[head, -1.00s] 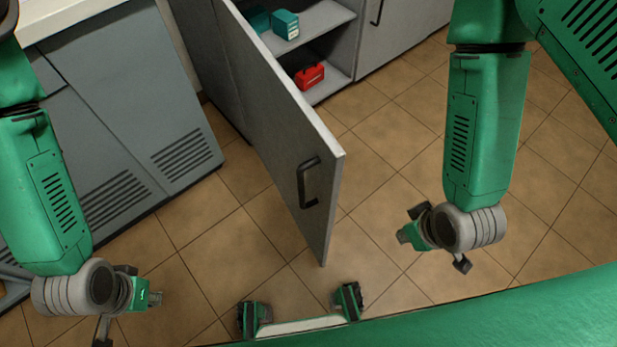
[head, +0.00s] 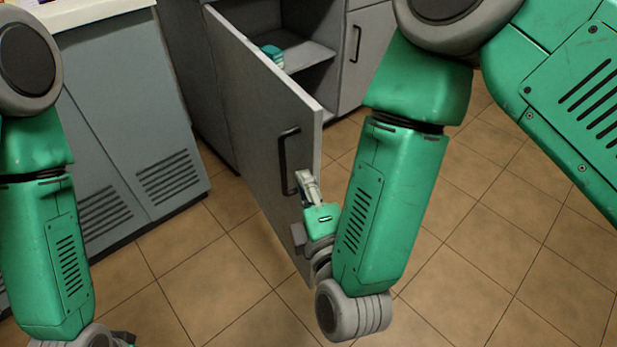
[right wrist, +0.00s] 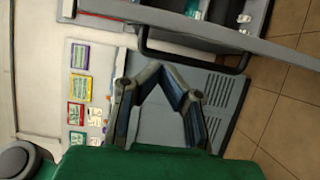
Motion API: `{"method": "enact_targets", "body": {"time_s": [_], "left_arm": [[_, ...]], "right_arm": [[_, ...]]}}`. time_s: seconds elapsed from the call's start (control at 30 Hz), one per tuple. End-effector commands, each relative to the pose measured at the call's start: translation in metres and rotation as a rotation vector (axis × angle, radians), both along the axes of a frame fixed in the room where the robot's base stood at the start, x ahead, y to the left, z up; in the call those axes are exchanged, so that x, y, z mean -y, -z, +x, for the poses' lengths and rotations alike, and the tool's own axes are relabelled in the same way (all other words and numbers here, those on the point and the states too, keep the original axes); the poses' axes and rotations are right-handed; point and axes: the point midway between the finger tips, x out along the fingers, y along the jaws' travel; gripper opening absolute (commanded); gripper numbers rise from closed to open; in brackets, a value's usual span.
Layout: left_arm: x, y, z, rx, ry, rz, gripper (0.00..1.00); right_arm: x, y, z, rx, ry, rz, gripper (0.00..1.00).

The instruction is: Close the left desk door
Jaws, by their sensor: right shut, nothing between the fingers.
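The grey desk door (head: 255,110) stands swung open in the head view, its free edge toward me. Its dark bar handle (head: 284,160) is on the outer face. My right gripper (head: 303,180) is shut and empty, beside the handle and overlapping the door's free edge. I cannot tell whether it touches the door. In the right wrist view, the shut fingers (right wrist: 160,72) point toward the dark handle (right wrist: 190,62) and the grey door (right wrist: 225,38). My left gripper (head: 122,338) is mostly cut off at the bottom left, its fingers hidden.
The open cabinet has a shelf (head: 305,56) with a teal box (head: 272,54) on it. Another closed grey door (head: 370,50) is to its right. A grey vented cabinet (head: 130,120) with a pale top stands left. Tiled floor (head: 480,230) is clear at right.

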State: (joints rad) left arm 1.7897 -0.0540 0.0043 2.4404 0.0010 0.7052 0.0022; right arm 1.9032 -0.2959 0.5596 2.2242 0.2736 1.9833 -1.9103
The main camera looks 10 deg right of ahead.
Motion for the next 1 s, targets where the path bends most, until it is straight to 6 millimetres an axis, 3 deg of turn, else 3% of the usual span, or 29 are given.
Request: {"method": "enact_targets", "body": {"time_s": [0.03, 0.2, 0.4, 1.0], "left_arm": [[0.000, -0.004, 0.000, 0.000, 0.000, 0.000, 0.00], [0.000, 0.013, -0.001, -0.001, 0.001, 0.000, 0.00], [0.001, 0.022, -0.001, -0.001, 0.001, -0.001, 0.00], [0.000, 0.023, 0.000, -0.001, 0.001, 0.000, 0.00]], "right_arm": [[0.001, -0.002, 0.010, 0.003, 0.007, 0.003, 0.00], [-0.002, 0.003, 0.043, 0.002, 0.006, 0.005, 0.00], [-0.011, 0.002, 0.067, -0.001, 0.002, 0.002, 0.00], [-0.008, 0.000, 0.078, 0.000, -0.005, 0.001, 0.00]]}}
